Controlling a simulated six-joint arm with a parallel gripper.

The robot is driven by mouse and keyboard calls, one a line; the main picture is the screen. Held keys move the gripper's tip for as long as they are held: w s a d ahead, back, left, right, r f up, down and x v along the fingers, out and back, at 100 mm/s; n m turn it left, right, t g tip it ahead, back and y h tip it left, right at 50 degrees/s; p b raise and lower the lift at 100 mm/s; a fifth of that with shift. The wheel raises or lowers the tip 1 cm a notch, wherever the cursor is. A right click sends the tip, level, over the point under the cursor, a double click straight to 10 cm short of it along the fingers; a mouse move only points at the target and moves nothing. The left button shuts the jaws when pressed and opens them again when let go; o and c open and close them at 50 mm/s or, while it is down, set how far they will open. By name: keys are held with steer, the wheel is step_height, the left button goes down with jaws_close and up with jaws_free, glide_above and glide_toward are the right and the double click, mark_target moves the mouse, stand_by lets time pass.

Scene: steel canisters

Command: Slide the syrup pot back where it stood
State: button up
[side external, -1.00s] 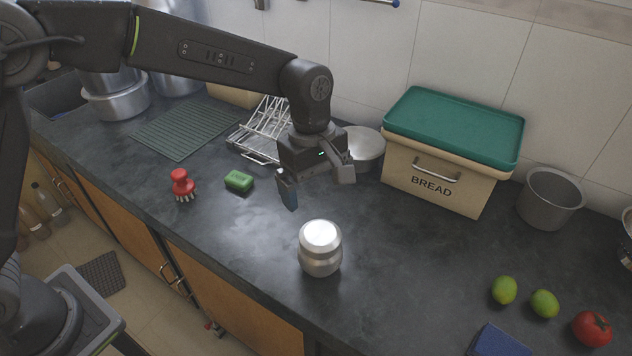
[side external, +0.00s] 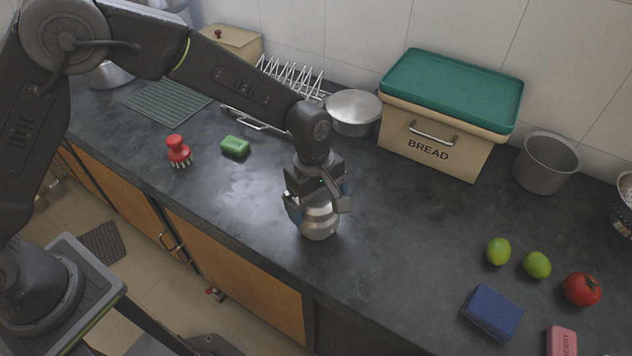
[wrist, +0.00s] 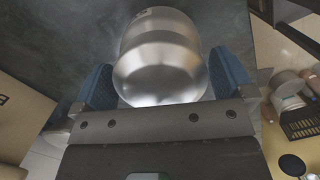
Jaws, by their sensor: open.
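The syrup pot looks to be the steel canister (side external: 320,224), which stands upright on the dark counter (side external: 410,250) near its front edge. Its rounded body also shows in the wrist view (wrist: 160,60). My gripper (side external: 318,205) is over the canister, pointing down. Its blue-padded fingers (wrist: 160,85) are open, one on each side of the canister, and a gap shows beside each pad. The canister's top is hidden by my gripper in the side view.
The bread bin (side external: 440,125), a steel bowl (side external: 354,110) and a wire rack (side external: 275,95) stand behind. A green sponge (side external: 235,147) and red brush (side external: 178,151) lie to the left. Limes (side external: 498,251), a tomato (side external: 582,289) and a blue sponge (side external: 492,311) lie to the right.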

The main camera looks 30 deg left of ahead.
steer(key=shift+f, duration=0.5)
steer(key=shift+c, duration=0.5)
steer(key=c, duration=0.6)
steer(key=shift+a, duration=7.45)
steer(key=o, duration=0.7)
step_height(320, 180, up, 14)
steer(key=a, duration=0.1)
steer(key=shift+w+a, duration=0.25)
steer(key=shift+a, duration=0.05)
steer(key=shift+f, duration=0.1)
